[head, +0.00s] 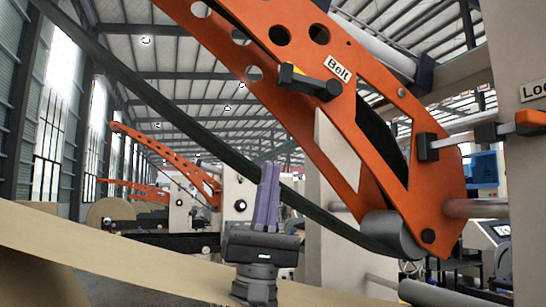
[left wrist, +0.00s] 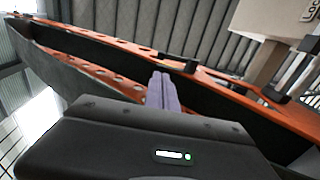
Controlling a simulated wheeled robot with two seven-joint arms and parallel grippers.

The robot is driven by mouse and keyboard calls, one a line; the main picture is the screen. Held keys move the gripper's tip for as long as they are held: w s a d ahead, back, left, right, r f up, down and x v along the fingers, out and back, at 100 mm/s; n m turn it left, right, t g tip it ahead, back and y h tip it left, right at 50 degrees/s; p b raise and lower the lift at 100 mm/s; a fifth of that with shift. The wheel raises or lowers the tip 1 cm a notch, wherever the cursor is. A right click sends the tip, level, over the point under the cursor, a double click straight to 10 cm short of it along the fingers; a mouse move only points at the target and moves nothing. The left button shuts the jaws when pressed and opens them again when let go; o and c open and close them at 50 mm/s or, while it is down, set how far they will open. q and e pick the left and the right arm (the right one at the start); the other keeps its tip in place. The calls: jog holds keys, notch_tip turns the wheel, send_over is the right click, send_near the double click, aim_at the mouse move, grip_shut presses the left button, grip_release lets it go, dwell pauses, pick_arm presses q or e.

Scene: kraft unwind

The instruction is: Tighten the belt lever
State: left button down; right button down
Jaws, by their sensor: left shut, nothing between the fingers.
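The belt lever (head: 310,82) is a black handle with a yellow-orange end, on the orange arm beside a white "Belt" label (head: 339,68). It lies slightly tilted, nearly level across the arm. In the left wrist view a small dark handle (left wrist: 178,63) beyond the fingertips appears to be this lever. My left gripper (head: 270,168) points upward with its purple fingers together and nothing between them. In the head view it is below and left of the lever, apart from it. The fingers also show in the left wrist view (left wrist: 162,80). My right gripper is not in view.
The large orange arm (head: 300,130) slants down to the right, with a dark belt (head: 180,115) running below it. A second lever (head: 520,124), black and orange, sits at the right by a "Loc..." label. Brown paper (head: 100,258) spans the lower left.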

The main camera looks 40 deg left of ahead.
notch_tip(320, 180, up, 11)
jog(key=p, duration=1)
